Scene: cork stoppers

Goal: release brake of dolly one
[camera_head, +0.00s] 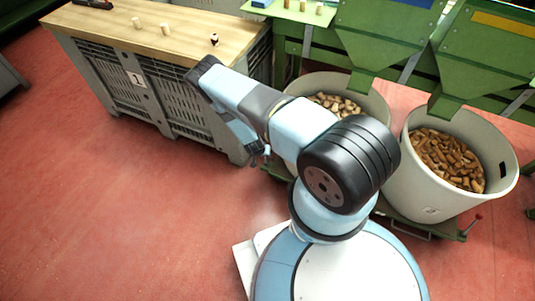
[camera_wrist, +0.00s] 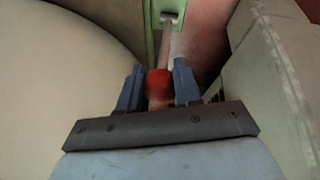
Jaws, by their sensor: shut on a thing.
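In the wrist view, a brake lever (camera_wrist: 166,45) with a red knob (camera_wrist: 158,82) runs up to a slot in a green dolly frame (camera_wrist: 178,38). My gripper (camera_wrist: 159,72) has its two blue-grey fingers on either side of the knob and is shut on it. In the head view my gripper (camera_head: 259,156) is low, between the grey crate and the left bin. The lever there is hidden by my gripper and arm. That bin's green dolly (camera_head: 277,170) shows only in part.
A grey crate (camera_head: 190,112) with a "1" label and a wooden top stands at left. The left bin (camera_head: 375,100) and right bin (camera_head: 412,185) hold corks. The right bin's dolly (camera_head: 447,232) has its own red-knobbed lever (camera_head: 472,226). Red floor (camera_head: 110,200) at left is clear.

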